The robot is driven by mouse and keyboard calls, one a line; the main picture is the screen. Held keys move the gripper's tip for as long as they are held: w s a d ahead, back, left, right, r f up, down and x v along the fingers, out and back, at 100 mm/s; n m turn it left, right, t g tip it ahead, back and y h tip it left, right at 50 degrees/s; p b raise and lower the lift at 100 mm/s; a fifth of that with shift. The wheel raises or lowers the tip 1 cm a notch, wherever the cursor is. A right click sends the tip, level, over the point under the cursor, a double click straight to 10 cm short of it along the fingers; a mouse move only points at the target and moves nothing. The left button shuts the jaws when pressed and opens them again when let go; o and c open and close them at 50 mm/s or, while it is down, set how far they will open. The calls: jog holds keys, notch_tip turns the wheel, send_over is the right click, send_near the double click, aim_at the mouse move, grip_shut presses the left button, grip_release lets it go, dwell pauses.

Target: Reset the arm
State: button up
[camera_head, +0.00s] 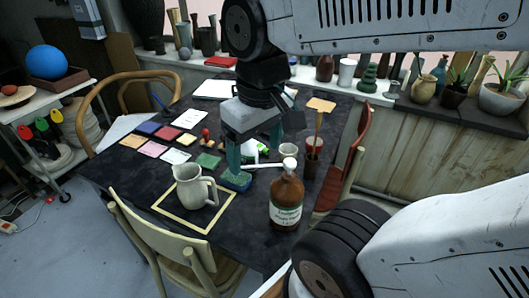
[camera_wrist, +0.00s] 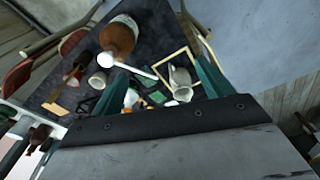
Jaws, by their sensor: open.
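My gripper (camera_head: 254,158) hangs over the dark table (camera_head: 117,172), its teal fingers pointing down and spread apart. In the wrist view my gripper (camera_wrist: 162,70) also shows its two fingers wide apart with nothing clamped between them. A blue-green sponge-like block (camera_head: 236,181) is just below the left finger; I cannot tell if they touch. A grey pitcher (camera_head: 190,187) stands left of the gripper inside a yellow square outline. A brown bottle (camera_head: 287,200) with a white cap and label stands to the right, nearer the camera.
A cup (camera_head: 288,151) and a brown pot holding tools (camera_head: 312,160) stand behind the bottle. Coloured tiles (camera_head: 157,150) lie at the table's left. Wooden chairs (camera_head: 150,235) surround the table. A sill with vases and plants (camera_head: 455,93) runs behind.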

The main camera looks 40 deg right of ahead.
jog(key=shift+s+a+r, duration=0.1)
jog(key=shift+s+a, duration=0.05)
jog(key=shift+s, duration=0.55)
jog(key=shift+s+a, duration=0.1)
jog(key=shift+s, duration=0.55)
